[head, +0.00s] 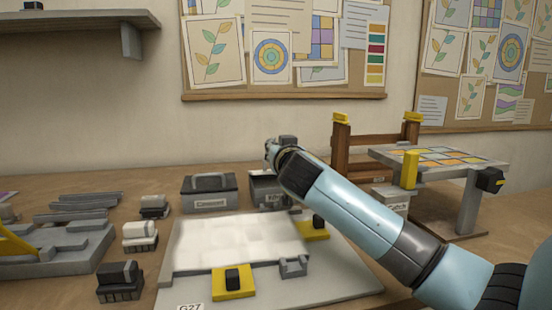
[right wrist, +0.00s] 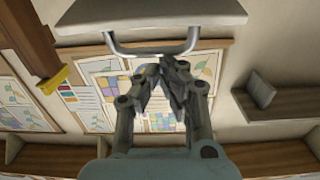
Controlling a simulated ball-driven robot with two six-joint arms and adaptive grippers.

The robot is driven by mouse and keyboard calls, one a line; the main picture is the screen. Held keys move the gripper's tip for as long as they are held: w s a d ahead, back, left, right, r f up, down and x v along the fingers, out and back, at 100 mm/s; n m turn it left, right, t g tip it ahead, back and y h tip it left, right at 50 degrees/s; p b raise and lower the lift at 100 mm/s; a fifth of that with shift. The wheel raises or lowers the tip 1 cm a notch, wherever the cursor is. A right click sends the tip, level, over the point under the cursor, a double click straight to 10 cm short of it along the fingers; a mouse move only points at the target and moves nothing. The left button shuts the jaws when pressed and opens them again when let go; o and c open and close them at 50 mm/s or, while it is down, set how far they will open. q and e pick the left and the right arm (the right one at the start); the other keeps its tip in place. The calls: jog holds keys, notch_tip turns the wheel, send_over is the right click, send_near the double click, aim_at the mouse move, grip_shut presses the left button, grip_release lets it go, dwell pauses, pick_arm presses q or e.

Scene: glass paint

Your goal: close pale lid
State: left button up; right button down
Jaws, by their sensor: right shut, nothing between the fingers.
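A pale panel with a metal U-shaped handle (right wrist: 150,22) spans the top of the right wrist view and looks like the lid. My right gripper (right wrist: 172,64) is shut and empty, its fingertips close to the handle bar; I cannot tell whether they touch. In the head view my right gripper (head: 284,148) is above a dark, labelled box (head: 265,192) at the back of the table. My arm hides part of this box, and the pale lid cannot be made out there. My left gripper is not in view.
A closed grey box with a handle (head: 208,192) stands left of the dark box. A white sheet on a grey board (head: 325,283) with yellow-based clamps (head: 233,283) lies in front. A wooden rack (head: 340,150) and small stand (head: 470,210) are at right. Grey blocks are at left.

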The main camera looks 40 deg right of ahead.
jog(key=shift+s+a+f+b, duration=0.15)
jog(key=shift+s+f+b, duration=0.05)
jog(key=shift+f+b, duration=0.1)
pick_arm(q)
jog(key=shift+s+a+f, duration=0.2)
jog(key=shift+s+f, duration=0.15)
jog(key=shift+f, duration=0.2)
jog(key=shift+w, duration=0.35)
